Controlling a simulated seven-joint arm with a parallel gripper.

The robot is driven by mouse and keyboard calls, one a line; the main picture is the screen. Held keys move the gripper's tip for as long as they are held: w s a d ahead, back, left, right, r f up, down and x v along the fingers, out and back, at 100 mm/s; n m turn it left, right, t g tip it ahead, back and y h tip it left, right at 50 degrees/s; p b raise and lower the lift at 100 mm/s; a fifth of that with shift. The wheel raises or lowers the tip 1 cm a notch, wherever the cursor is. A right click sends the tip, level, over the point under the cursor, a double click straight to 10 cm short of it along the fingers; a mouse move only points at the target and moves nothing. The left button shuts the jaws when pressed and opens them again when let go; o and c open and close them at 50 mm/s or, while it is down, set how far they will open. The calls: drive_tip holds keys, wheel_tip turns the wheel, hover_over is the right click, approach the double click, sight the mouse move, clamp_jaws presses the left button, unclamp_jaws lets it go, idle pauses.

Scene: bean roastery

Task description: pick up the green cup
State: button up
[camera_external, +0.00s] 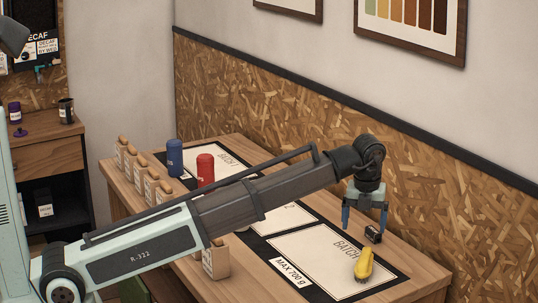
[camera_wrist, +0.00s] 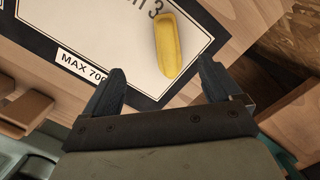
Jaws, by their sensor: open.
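I cannot make out a green cup in either view; my arm hides part of the table in the external view. My gripper (camera_external: 365,220) is open and empty above the right end of the table, with its two dark blue fingers pointing down. In the wrist view the fingers (camera_wrist: 161,72) are spread apart with nothing between them. A yellow object (camera_external: 363,264) lies on the Batch 3 card (camera_external: 325,258), nearer the front than the gripper. The yellow object also shows in the wrist view (camera_wrist: 168,45), beyond the fingertips.
A small black object (camera_external: 373,234) sits on the table just below my gripper. A blue canister (camera_external: 175,158) and a red canister (camera_external: 205,170) stand at the far left part, near several brown bags (camera_external: 131,164). The chipboard wall (camera_external: 440,200) borders the back.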

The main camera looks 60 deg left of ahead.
drive_tip(key=w+a+r+n+g+h, duration=0.1)
drive_tip(key=a+n, duration=1)
drive_tip(key=a, duration=1.4)
drive_tip(key=w+a+n, duration=0.1)
drive_tip(key=a+n, duration=0.9)
drive_tip(key=a, duration=1.6)
drive_tip(key=f, duration=0.8)
drive_tip(key=shift+s+d+f, duration=0.1)
drive_tip(key=shift+s+f, duration=0.1)
drive_tip(key=shift+f, duration=0.05)
drive_tip(key=shift+s+f, duration=0.15)
drive_tip(key=shift+f, duration=1.15)
drive_tip(key=shift+s+f, duration=0.15)
drive_tip(key=shift+f, duration=1.1)
drive_tip(key=c, duration=1.1)
